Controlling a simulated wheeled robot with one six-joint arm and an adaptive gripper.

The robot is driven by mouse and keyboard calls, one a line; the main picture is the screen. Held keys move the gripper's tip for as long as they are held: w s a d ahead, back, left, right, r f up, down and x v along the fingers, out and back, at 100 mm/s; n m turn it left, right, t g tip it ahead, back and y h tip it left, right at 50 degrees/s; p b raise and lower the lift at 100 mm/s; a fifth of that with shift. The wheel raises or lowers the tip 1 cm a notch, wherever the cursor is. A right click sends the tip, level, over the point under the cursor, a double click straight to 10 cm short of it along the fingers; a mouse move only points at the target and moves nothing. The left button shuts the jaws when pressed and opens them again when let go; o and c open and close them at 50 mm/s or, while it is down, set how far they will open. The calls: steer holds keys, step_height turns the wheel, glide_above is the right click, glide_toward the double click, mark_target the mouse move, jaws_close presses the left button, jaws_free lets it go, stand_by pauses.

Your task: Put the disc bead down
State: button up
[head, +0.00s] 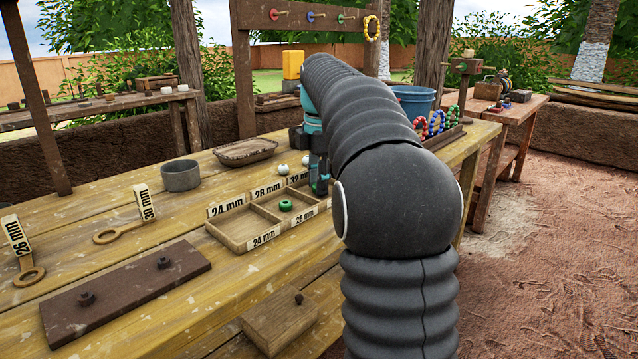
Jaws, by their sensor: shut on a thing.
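My gripper (319,187) is over the right end of the sorting tray (232,241), by the 32 mm compartment. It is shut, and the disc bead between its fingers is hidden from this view. The tray's compartments are labelled 24 mm, 28 mm and 32 mm. A green disc bead (286,205) lies flat in the middle, 28 mm compartment, apart from my gripper. The left, 24 mm compartment looks empty. My arm hides part of the tray's right end.
Pale balls (283,169) sit behind the tray. A grey bowl (181,175), a shallow dish (245,151), ring gauges (120,231) and a dark pegged board (126,293) are on the bench. Bead strings (438,122) and a blue bucket (414,101) are at the right.

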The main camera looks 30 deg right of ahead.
steer(key=shift+f, duration=0.15)
steer(key=o, duration=0.9)
steer(key=r, duration=0.4)
steer(key=r+p, duration=0.1)
steer(key=r, duration=0.7)
steer(key=shift+s+r+p, duration=0.1)
steer(key=shift+s+p, duration=0.2)
steer(key=shift+s, duration=0.1)
